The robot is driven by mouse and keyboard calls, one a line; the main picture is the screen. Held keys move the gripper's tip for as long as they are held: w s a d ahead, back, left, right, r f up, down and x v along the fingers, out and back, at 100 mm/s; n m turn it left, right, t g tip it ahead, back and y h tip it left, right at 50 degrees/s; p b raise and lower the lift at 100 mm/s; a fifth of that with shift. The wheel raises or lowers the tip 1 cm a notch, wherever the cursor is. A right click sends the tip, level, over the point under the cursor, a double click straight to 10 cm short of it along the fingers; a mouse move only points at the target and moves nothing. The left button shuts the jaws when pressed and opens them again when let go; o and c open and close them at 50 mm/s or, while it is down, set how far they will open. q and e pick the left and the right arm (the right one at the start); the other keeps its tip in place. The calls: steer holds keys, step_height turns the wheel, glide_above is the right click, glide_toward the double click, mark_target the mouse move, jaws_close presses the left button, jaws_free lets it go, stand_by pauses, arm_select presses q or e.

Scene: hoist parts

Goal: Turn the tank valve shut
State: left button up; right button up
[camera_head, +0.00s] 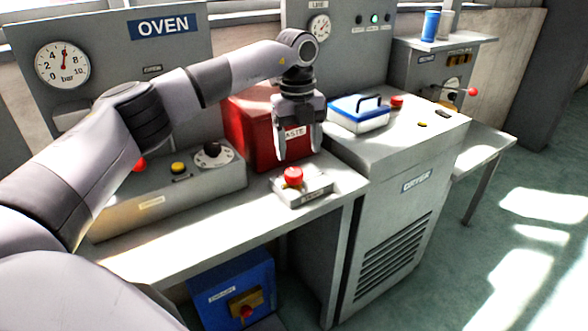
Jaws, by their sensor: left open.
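My left gripper (297,150) hangs pointing down with its two fingers apart and nothing between them. It is in front of the red box and above a grey block with a red button (293,175). I cannot tell for sure which part is the tank valve. A blue box (220,293) under the table carries a yellow plate with a red knob (246,310); its label is too small to read. A red-tipped lever (471,92) shows on a panel at the far right, well away from the gripper. My right gripper is out of view.
The red box (243,130) stands just behind the gripper. A blue-and-white case (358,116) sits on the grey dryer cabinet (400,220). A control box with knobs (213,153) is left, below the oven panel (200,50). Floor (500,240) at right is clear.

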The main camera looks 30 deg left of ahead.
mark_target(294, 171)
arm_select(q)
steer(key=shift+a+r, duration=0.2)
steer(key=shift+a, duration=0.35)
steer(key=shift+a+f, duration=0.1)
steer(key=shift+f, duration=0.2)
step_height(294, 171, down, 6)
steer(key=shift+f, duration=0.1)
steer(key=c, duration=1.1)
steer(key=shift+o, duration=0.2)
